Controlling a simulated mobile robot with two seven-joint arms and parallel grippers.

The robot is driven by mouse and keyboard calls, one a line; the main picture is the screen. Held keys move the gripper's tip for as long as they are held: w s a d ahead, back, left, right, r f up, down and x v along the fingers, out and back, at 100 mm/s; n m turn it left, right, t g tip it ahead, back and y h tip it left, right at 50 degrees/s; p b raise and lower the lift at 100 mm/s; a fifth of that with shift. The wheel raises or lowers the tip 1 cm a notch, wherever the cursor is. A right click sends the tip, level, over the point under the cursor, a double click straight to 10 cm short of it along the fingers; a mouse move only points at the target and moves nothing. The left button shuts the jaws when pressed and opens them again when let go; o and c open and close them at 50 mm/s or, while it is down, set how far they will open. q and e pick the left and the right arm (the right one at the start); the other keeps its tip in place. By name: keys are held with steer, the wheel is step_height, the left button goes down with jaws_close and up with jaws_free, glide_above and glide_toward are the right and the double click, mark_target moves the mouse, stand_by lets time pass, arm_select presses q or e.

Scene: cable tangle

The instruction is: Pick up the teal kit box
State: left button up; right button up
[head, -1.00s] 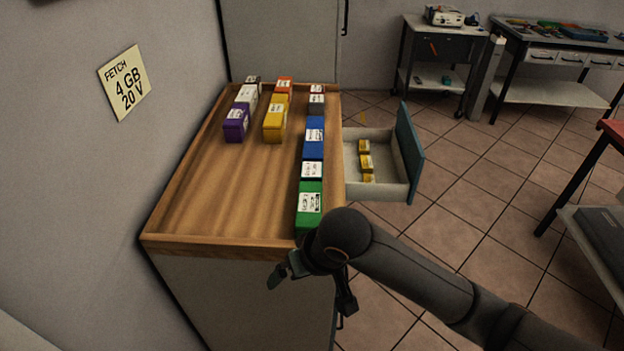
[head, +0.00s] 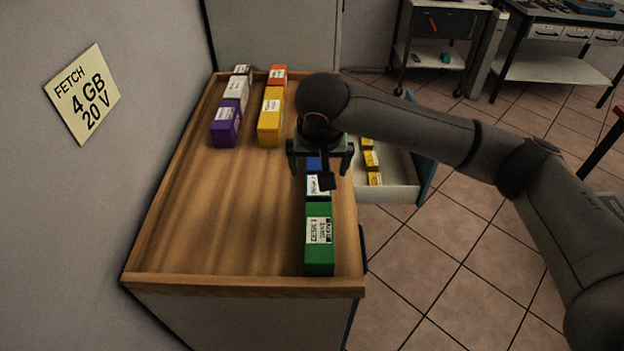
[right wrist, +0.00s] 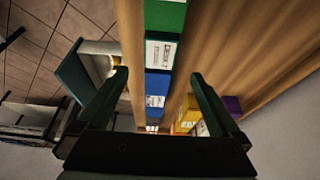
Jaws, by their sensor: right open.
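The teal kit box (head: 318,190) sits in the right-hand row on the wooden cabinet top, between a green box and a blue box. Its white label faces up, and it also shows in the right wrist view (right wrist: 162,52). My right gripper (head: 321,167) is open and empty above this row, near the teal and blue boxes. In the right wrist view the fingers (right wrist: 159,76) are spread to either side of the row. The gripper hides part of the teal and blue boxes in the head view. My left gripper is not in view.
The green box (head: 319,250) stands nearest the front, and the blue box (right wrist: 157,84) adjoins the teal one. Purple (head: 226,130) and yellow (head: 270,128) boxes stand to the left. An open drawer (head: 390,190) juts out on the right. The cabinet top's left front is clear.

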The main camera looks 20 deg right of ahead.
mark_target(318, 191)
steer(key=x, duration=1.2)
steer(key=shift+s+f, duration=0.15)
steer(key=shift+s, duration=0.1)
steer(key=c, duration=1.5)
